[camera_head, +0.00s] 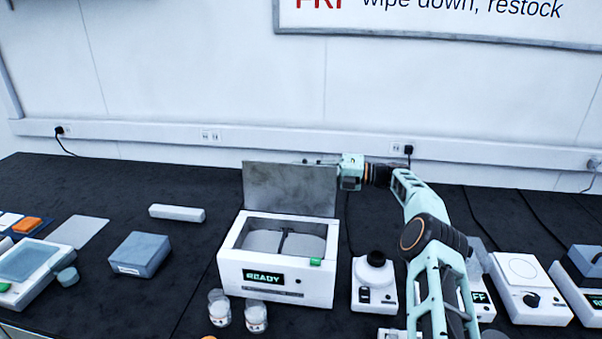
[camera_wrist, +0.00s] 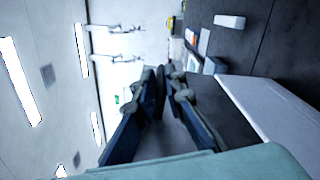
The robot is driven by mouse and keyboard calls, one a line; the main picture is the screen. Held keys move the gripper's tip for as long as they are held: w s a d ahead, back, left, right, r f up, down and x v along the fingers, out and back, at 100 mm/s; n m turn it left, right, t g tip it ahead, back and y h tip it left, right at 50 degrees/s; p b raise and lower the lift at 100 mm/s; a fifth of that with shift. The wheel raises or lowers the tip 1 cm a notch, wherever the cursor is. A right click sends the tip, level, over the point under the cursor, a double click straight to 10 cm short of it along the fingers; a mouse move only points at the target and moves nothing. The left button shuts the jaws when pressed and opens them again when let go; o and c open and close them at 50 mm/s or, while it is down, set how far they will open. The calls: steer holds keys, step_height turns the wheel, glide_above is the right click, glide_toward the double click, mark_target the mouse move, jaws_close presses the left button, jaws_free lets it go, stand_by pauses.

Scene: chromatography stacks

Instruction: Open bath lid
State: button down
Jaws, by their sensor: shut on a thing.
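The bath (camera_head: 276,294) is a white box with a green READY display, standing on the dark bench in the middle of the head view. Its grey lid (camera_head: 290,190) stands roughly upright at the back edge, and the basin below is uncovered. My gripper (camera_head: 312,162) is at the lid's top edge, towards its right corner, with the arm reaching in from the right. In the wrist view the gripper (camera_wrist: 163,92) is shut beside the dark grey lid (camera_wrist: 225,115), with the white bath body (camera_wrist: 272,112) beyond. The exact contact of the fingertips is hard to see.
Two small jars (camera_head: 219,308) stand at the bath's front left. A small device with a black knob (camera_head: 374,275) stands close on its right, beneath my arm. A grey-blue box (camera_head: 140,253) lies to the left.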

mark_target(328, 172)
steer(key=shift+f, duration=0.45)
steer(key=c, duration=2)
jaws_free()
steer(key=shift+w+d, duration=0.1)
steer(key=shift+w, duration=0.05)
steer(key=shift+c, duration=0.2)
steer(key=shift+r, duration=0.1)
steer(key=shift+s+d, duration=0.25)
steer(key=shift+d, duration=0.95)
steer(key=shift+s+d, duration=0.3)
steer(key=shift+d, duration=0.9)
steer(key=shift+s+d, duration=0.25)
steer(key=shift+d, duration=0.95)
steer(key=shift+d, duration=0.15)
